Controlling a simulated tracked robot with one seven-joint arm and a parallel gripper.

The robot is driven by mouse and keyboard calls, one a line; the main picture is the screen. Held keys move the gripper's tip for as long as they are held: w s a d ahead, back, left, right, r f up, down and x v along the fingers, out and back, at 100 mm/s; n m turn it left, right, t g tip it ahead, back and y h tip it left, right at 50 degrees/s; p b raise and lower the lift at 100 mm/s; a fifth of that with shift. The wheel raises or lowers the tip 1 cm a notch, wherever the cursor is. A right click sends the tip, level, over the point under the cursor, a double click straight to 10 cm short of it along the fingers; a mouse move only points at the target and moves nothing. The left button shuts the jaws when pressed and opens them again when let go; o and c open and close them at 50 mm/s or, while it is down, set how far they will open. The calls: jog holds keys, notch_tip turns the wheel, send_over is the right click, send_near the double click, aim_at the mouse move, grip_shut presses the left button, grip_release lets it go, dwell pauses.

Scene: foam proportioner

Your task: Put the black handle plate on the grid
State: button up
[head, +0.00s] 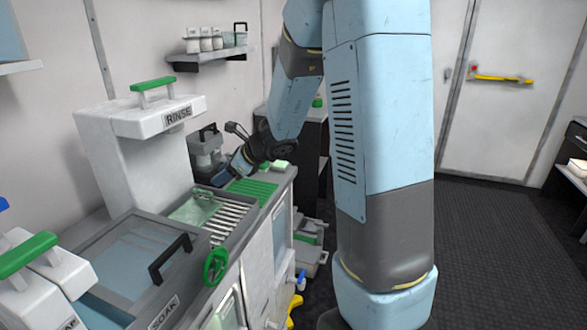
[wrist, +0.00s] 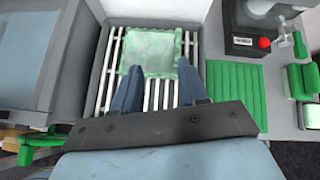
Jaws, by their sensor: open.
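A pale green translucent plate (wrist: 152,53) lies on the grid of light slats (wrist: 112,83); no black handle shows on it. In the head view the plate (head: 193,210) lies toward the left end of the grid (head: 232,224). My gripper (wrist: 158,68) is open, its two blue fingers apart over the near edge of the plate, with nothing seen held. In the head view my gripper (head: 222,178) hangs above the back of the counter. A black handle (head: 240,27) stands by a greenish piece on the wall shelf; I cannot tell whether this is the black handle plate.
The SOAK tank (head: 125,262), its lid bearing a black handle (head: 170,258), is left of the grid. The RINSE unit (head: 150,150) stands behind. A green ribbed mat (wrist: 233,90) lies right of the grid. A small machine with a red button (wrist: 263,43) stands beyond the mat.

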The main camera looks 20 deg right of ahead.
jog(key=s+r+n+g+h, duration=0.1)
jog(key=s+r+n, duration=0.4)
jog(key=s+n, duration=0.15)
jog(key=s+r+n+g, duration=0.1)
jog(key=s+r+n, duration=0.45)
jog(key=s, duration=0.25)
jog(key=s+d+r+n+h, duration=0.1)
jog(key=s+d+n+h, duration=0.2)
jog(key=s+d+n, duration=0.2)
jog(key=s+d+r+n+t+h, duration=0.1)
jog(key=s+d+r+n+h, duration=0.1)
jog(key=s+d+n+h, duration=0.2)
jog(key=s+n, duration=0.3)
jog(key=s, duration=0.3)
jog(key=shift+s+d+r, duration=0.25)
jog(key=shift+d, duration=0.1)
